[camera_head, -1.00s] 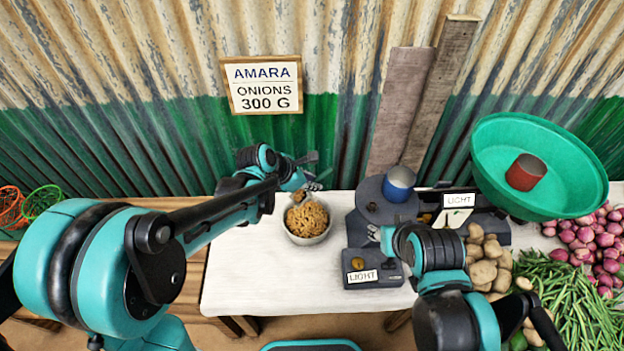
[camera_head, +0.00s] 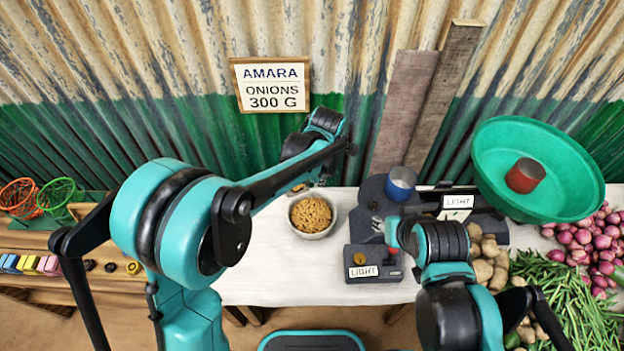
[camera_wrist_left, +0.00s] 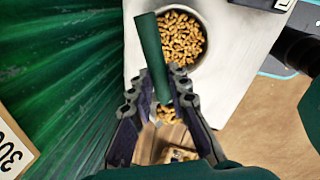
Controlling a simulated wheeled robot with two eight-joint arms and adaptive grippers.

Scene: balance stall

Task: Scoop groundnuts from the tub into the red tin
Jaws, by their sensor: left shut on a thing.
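The tub (camera_head: 300,231), a pale round bowl full of groundnuts (camera_head: 313,213), stands on the white table; it also shows in the wrist view (camera_wrist_left: 204,55). My left gripper (camera_wrist_left: 157,82) is shut on the green handle of a scoop (camera_wrist_left: 150,50). Groundnuts show at the scoop's far end, between the fingers. In the head view my arm hides most of this gripper, and a small part of the scoop (camera_head: 298,188) seems to show behind the tub. The red tin (camera_head: 525,176) sits in the green basin. My right gripper (camera_head: 391,232) is by the scale; its jaws are unclear.
A blue tin (camera_head: 401,183) stands on the dark scale (camera_head: 374,198). Potatoes (camera_head: 484,262), onions (camera_head: 590,240) and green beans (camera_head: 560,295) lie at the right. The green basin (camera_head: 485,165) is raised behind them. A corrugated wall closes the back.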

